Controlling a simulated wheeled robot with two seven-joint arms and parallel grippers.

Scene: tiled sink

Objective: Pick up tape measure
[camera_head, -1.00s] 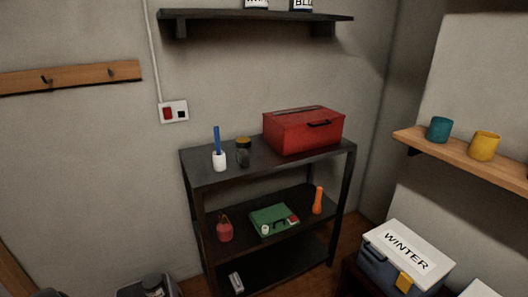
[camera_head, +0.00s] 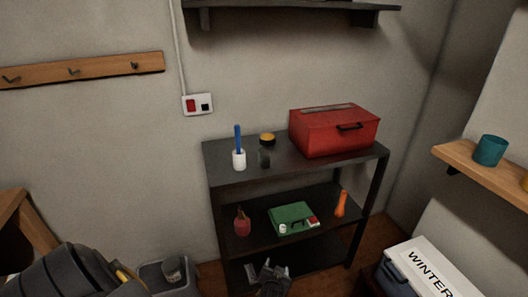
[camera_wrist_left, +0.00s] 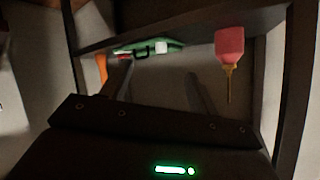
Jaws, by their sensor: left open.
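No thing shows clearly as the tape measure. A small red and white item (camera_head: 313,222) at the right front of the green case (camera_head: 292,213) on the middle shelf may be it, but it is too small to tell. In the left wrist view, which looks upside down, the red item (camera_wrist_left: 123,56) shows by the green case (camera_wrist_left: 170,46), near one fingertip in the picture. My left gripper (camera_head: 273,268) is open and empty, low in front of the shelf unit, below the middle shelf's front edge. My right gripper is not in view.
The middle shelf also holds a red bottle (camera_head: 242,224), a white roll (camera_head: 283,228) and an orange flashlight-like thing (camera_head: 341,204). A light grey item (camera_head: 250,272) is low beside my gripper.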

